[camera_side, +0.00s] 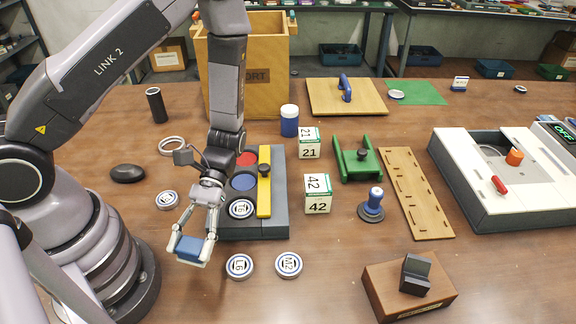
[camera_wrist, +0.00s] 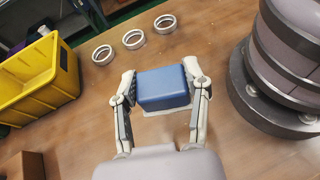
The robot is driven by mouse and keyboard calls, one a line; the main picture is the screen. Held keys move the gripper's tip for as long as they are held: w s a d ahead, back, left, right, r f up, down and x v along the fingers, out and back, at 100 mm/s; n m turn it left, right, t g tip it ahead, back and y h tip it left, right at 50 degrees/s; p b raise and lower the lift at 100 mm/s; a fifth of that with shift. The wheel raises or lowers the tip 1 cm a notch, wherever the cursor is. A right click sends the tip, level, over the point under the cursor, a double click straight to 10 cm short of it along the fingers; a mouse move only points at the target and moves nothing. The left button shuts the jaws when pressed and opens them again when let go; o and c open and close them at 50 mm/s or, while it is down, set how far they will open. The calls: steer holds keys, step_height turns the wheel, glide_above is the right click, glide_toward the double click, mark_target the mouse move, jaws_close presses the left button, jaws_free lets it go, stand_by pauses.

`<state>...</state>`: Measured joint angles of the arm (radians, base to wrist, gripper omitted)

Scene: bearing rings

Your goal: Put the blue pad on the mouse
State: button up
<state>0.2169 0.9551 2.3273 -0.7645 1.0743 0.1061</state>
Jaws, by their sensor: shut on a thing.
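My gripper (camera_side: 191,246) is shut on the blue pad (camera_side: 188,251), a small blue block with a pale underside. In the side view it holds the pad low at the front left, near the front left corner of the dark tray; whether the pad touches the table is hard to tell. In the wrist view, the pad (camera_wrist: 163,87) sits squarely between the two fingers of my gripper (camera_wrist: 162,84). The black mouse (camera_side: 128,173) lies on the table at the left in the side view, behind and left of the pad and apart from it. It is not in the wrist view.
A dark tray (camera_side: 278,190) with round pockets and a yellow bar stands right of my gripper. Labelled rings (camera_side: 239,266) lie in front, and another ring (camera_side: 167,200) lies between mouse and gripper. A yellow bin (camera_wrist: 40,78) and several rings show in the wrist view.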

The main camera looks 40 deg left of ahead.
steer(key=a+m+g+y, duration=0.2)
steer(key=a+m+y, duration=0.65)
steer(key=a, duration=1.45)
steer(key=m+t+y, duration=0.4)
steer(key=m+y, duration=0.2)
steer(key=y, duration=0.1)
glide_above(125, 167)
steer(key=f, duration=0.2)
steer(key=shift+y, duration=0.25)
step_height(125, 167, down, 8)
steer(key=shift+s+r, duration=0.1)
steer(key=shift+r, duration=0.15)
steer(key=shift+f, duration=0.15)
steer(key=shift+f, duration=0.15)
steer(key=o, duration=1.1)
steer(key=shift+o, duration=0.2)
